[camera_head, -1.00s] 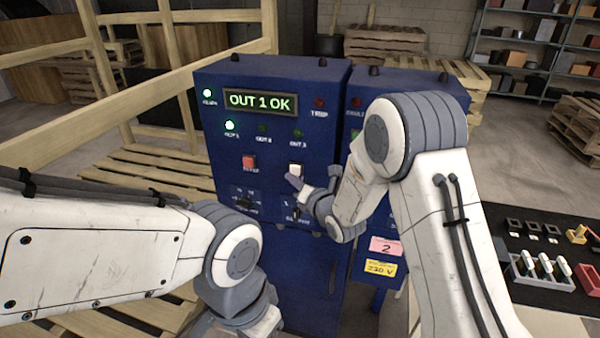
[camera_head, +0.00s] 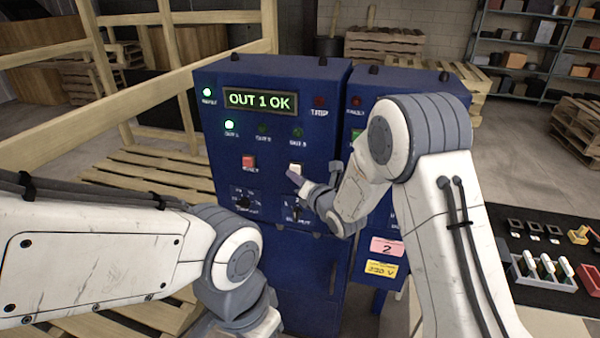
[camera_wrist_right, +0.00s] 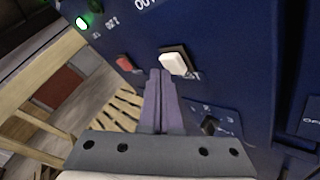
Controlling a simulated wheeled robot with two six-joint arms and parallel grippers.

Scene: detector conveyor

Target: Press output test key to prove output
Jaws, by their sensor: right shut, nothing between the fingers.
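The blue detector cabinet (camera_head: 270,75) stands in the middle of the head view. Its display (camera_head: 260,101) reads "OUT 1 OK", and the OUT 1 lamp (camera_head: 229,126) glows green. A white square key (camera_head: 296,169) sits on the panel right of a red key (camera_head: 249,162). The white key also shows in the right wrist view (camera_wrist_right: 174,63). My right gripper (camera_head: 291,175) is shut and empty, its fingertips just beside and below the white key; I cannot tell whether they touch it. My left arm comes in at lower left; its gripper's fingers are out of view.
A second blue cabinet (camera_head: 425,79) adjoins on the right. A rotary knob (camera_head: 244,202) sits under the red key. A wooden rail frame (camera_head: 130,106) and pallets stand left. A black mat (camera_head: 548,270) with parts lies at lower right.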

